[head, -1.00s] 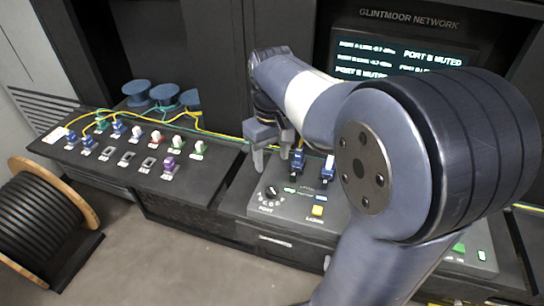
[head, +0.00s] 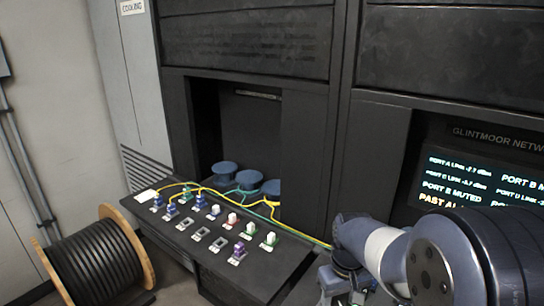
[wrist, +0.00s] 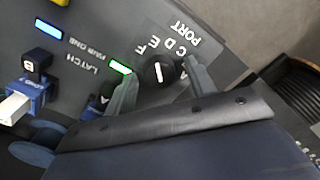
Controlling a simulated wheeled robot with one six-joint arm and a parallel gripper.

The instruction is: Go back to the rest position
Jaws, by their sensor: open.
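My gripper (wrist: 160,75) is open, with its two grey fingers apart in the wrist view. A black rotary knob (wrist: 158,71) marked PORT shows between the fingers, on a grey panel (wrist: 75,72). I cannot tell how far above the panel the fingertips are. In the head view my gripper (head: 342,285) is at the bottom edge, partly cut off, and nothing is seen held in it.
A sloped black panel (head: 185,255) with coloured connectors and yellow and green cables lies left of my arm. A cable drum (head: 95,265) stands at the lower left. A lit screen (head: 470,180) is behind my arm. A blue-and-white plug (wrist: 20,104) sits near my gripper.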

